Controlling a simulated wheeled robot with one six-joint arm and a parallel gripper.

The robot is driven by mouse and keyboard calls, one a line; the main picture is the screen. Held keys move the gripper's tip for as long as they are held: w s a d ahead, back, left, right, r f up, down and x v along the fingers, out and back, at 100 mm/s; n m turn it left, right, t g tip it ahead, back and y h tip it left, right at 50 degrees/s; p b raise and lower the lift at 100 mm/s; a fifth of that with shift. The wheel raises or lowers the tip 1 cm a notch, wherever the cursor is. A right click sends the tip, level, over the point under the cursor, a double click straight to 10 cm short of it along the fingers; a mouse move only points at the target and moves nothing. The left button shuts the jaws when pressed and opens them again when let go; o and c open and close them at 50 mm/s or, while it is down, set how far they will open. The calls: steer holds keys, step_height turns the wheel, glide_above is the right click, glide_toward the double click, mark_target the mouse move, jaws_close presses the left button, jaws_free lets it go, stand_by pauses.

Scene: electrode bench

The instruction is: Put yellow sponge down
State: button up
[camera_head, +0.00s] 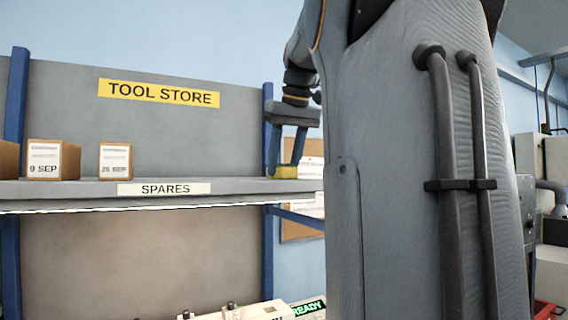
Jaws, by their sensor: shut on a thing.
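My gripper (287,158) points down beside the right end of the grey shelf (80,192), partly in front of a blue upright. Its fingers are shut on the yellow sponge (284,171), which shows as a small yellow block between the fingertips. The sponge is at about the height of the shelf's top surface. I cannot tell whether it touches the shelf. My arm hides what lies to the right of it.
Brown boxes dated 9 SEP (44,160) and 26 SEP (115,161) stand on the shelf's left part. The shelf between them and my gripper is clear. A SPARES label (164,189) is on its front edge. A device reading READY (307,307) is below.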

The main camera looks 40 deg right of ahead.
steer(key=shift+f, duration=0.2)
steer(key=o, duration=1)
steer(key=shift+r, duration=0.1)
steer(key=b+v, duration=0.1)
steer(key=v, duration=1.1)
steer(key=shift+s, duration=0.1)
